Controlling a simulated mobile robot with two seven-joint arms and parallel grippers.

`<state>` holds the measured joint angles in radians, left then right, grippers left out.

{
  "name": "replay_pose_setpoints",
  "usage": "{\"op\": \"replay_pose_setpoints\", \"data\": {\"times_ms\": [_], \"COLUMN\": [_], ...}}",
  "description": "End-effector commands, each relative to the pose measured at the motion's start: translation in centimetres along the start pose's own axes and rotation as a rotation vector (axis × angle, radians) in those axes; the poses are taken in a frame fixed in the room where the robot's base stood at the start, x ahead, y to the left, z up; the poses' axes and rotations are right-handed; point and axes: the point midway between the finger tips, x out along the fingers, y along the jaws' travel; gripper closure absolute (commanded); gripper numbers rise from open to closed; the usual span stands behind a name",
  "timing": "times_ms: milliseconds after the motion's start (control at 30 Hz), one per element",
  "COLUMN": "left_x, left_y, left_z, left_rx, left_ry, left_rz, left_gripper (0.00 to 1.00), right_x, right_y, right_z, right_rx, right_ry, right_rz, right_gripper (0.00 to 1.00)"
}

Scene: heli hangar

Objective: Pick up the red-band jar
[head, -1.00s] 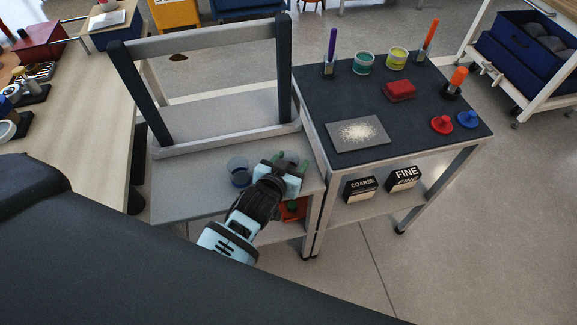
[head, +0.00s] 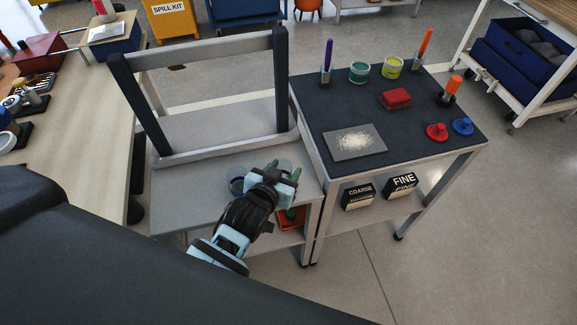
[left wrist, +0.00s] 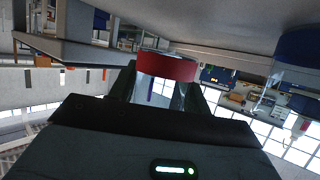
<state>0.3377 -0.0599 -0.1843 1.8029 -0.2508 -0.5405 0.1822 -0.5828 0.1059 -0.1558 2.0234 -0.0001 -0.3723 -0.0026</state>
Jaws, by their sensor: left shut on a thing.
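The red-band jar (left wrist: 167,66) is clear with a wide red band, and shows between the fingers in the left wrist view. My left gripper (head: 282,171) is shut on it, low over the grey bench (head: 190,205). In the head view the jar is mostly hidden by the gripper, and only a pale clear part shows between the fingertips. I cannot tell whether its base touches the bench. A clear jar with a blue band (head: 237,186) stands just left of the gripper, partly covered by it. My right gripper is not in view.
A grey upright frame (head: 200,50) stands at the bench's back. To the right, a dark-topped table (head: 410,130) holds markers, two tins, a red block and knobs. An orange-red bin (head: 291,218) sits under the bench. The bench's left part is clear.

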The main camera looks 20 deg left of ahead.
Motion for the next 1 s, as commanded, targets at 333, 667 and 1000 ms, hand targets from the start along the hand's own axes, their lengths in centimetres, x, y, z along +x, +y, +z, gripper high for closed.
{"op": "replay_pose_setpoints", "data": {"times_ms": [333, 667, 1000], "left_x": [-8.0, -12.2, -12.8], "left_y": [-0.7, -1.1, -1.2], "left_z": [2.5, 3.7, 3.5], "left_rx": [-0.001, -0.001, -0.001], "left_ry": [0.002, 0.003, 0.007], "left_rz": [0.001, 0.001, -0.001], "left_gripper": [0.76, 0.76, 0.76], "right_x": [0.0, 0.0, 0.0], "right_y": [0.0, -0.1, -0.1], "right_z": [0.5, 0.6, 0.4], "right_rx": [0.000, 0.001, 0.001], "right_ry": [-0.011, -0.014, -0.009], "right_rz": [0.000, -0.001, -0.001], "right_gripper": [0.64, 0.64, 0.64]}}
